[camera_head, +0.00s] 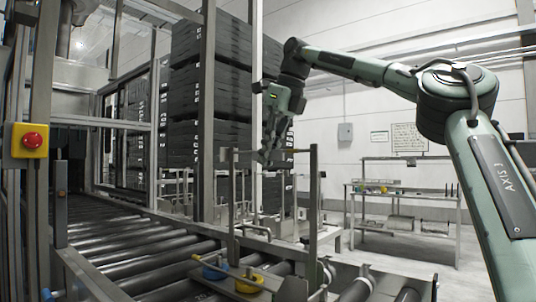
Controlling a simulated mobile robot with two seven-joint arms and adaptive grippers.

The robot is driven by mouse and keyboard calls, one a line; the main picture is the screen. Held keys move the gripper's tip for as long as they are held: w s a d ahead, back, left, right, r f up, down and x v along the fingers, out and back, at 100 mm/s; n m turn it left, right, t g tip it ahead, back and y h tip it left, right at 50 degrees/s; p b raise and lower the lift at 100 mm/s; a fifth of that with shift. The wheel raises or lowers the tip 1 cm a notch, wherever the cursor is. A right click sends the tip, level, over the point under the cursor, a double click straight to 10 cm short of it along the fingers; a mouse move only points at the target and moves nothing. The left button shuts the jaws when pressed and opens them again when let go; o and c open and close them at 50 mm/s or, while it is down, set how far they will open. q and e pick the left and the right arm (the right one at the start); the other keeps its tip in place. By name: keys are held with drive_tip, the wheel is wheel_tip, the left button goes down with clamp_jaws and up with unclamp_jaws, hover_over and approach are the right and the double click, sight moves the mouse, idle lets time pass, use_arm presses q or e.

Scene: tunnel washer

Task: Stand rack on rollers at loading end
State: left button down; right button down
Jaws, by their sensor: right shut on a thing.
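The rack is a grey metal frame with two uprights, the nearer one (314,215) on the right, and a crossbar near its top. My right gripper (272,156) comes down from above and is shut on the rack at its top crossbar. The rack looks upright, over the near end of the roller conveyor (135,245). A blue round part (214,270) and a yellow round part (248,284) show low at its foot. I cannot tell whether its base touches the rollers (165,262). My left gripper is not in view.
A yellow box with a red stop button (31,140) is on a post at left. Dark stacked crates (198,95) stand behind the conveyor. A workbench (405,192) with small items stands at back right. Metal posts and side rails border the rollers.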

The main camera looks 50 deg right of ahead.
idle(0.4)
drive_tip(key=c, duration=1.6)
unclamp_jaws()
drive_tip(key=shift+s+a, duration=0.1)
drive_tip(key=shift+f, duration=0.3)
drive_tip(key=shift+v, duration=3.9)
